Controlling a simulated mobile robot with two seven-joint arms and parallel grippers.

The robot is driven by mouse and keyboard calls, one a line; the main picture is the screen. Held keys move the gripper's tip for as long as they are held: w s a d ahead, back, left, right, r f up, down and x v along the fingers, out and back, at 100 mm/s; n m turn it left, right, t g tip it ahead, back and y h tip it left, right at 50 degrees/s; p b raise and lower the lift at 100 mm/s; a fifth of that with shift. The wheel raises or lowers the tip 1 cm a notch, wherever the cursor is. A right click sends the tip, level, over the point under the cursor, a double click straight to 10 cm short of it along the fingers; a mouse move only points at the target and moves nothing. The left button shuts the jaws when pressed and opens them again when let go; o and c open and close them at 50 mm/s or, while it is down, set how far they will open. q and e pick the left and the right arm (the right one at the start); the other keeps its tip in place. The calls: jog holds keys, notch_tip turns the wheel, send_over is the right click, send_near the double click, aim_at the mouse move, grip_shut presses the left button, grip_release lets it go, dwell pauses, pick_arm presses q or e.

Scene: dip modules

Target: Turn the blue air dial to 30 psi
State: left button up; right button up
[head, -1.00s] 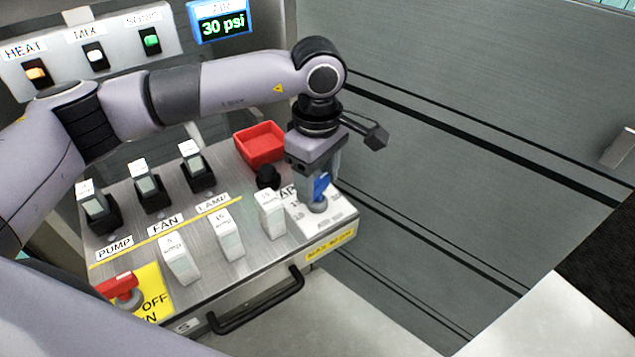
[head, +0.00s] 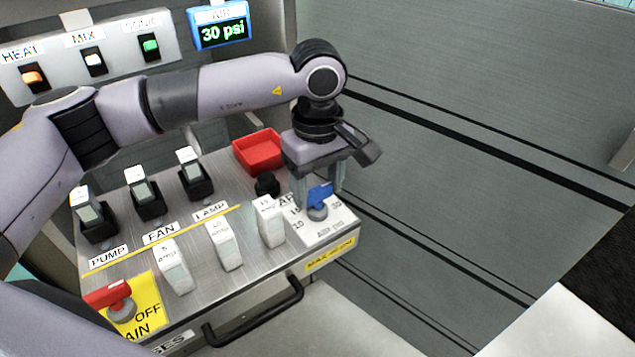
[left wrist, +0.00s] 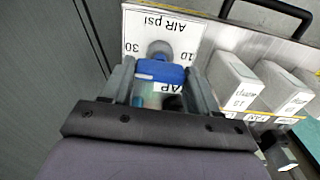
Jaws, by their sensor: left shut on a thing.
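The blue air dial (head: 319,195) stands on a white plate (head: 325,229) marked AIR psi, at the right end of the metal panel. My left gripper (head: 320,197) points down over it, with one finger on each side, shut on the blue handle. In the left wrist view the blue handle (left wrist: 160,72) lies between the two fingers; the 30 mark is at the left of the plate and the 10 mark at the right. The AIR display (head: 222,32) reads 30 psi. My right gripper is not in view.
Behind the dial are a black knob (head: 267,184) and a red tray (head: 259,151). White amp modules (head: 271,221) stand left of the dial. A red handle (head: 110,296) is at the front left, and a black bar handle (head: 256,317) runs along the front. Right of the panel is free room.

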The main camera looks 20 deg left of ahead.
aim_at(318, 189)
pick_arm(q)
jog(key=shift+r, duration=0.1)
jog(key=o, duration=0.9)
jog(key=shift+o, duration=0.8)
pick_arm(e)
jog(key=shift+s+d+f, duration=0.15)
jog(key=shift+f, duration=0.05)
pick_arm(q)
jog(key=shift+r+p, duration=0.5)
jog(key=shift+r, duration=3.05)
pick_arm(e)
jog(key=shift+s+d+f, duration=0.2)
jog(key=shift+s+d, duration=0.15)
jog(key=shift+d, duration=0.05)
